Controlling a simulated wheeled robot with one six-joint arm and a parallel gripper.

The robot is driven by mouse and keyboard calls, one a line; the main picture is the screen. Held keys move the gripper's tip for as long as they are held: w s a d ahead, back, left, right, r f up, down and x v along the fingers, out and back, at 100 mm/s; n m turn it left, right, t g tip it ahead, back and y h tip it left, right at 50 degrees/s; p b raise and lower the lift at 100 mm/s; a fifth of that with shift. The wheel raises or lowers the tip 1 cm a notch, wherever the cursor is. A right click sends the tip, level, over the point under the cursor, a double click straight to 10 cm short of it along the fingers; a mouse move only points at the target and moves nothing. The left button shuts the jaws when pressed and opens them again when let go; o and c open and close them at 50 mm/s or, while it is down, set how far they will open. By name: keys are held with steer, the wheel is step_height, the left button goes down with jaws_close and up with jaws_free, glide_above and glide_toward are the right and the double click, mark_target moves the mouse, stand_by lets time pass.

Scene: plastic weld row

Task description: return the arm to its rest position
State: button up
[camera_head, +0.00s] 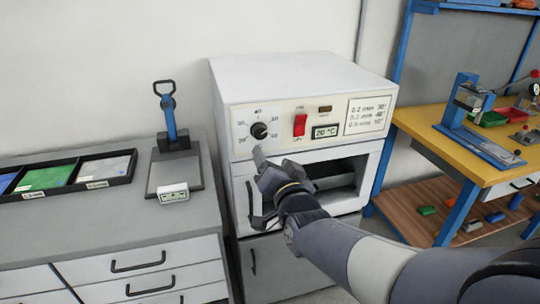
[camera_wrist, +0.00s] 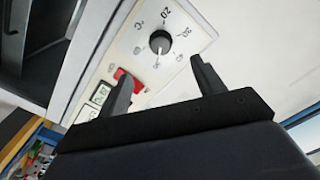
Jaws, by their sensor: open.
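My gripper (camera_head: 264,166) is at the end of my arm, which reaches in from the lower right in the head view. The gripper is in front of the white oven (camera_head: 285,75), just below its black dial (camera_head: 259,130). In the wrist view the two fingers (camera_wrist: 163,78) stand apart with nothing between them. The dial (camera_wrist: 160,42) shows beyond the fingertips, apart from them as far as I can tell. The red switch (camera_wrist: 128,78) is partly hidden behind one finger. The oven display (camera_head: 325,131) reads 20 °C.
The oven front has a dark opening (camera_head: 335,176) and a black handle (camera_head: 255,208) near my gripper. Left is a grey counter (camera_head: 110,225) with a sheet tray (camera_head: 135,170) and a blue-handled device (camera_head: 172,130). Right is a yellow bench (camera_head: 450,150). Open space lies above the oven.

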mark_target(260, 136)
steer(key=shift+s, duration=0.2)
steer(key=p+x, duration=0.1)
steer(key=x, duration=1)
steer(key=shift+p, duration=0.45)
steer(key=shift+f, duration=0.15)
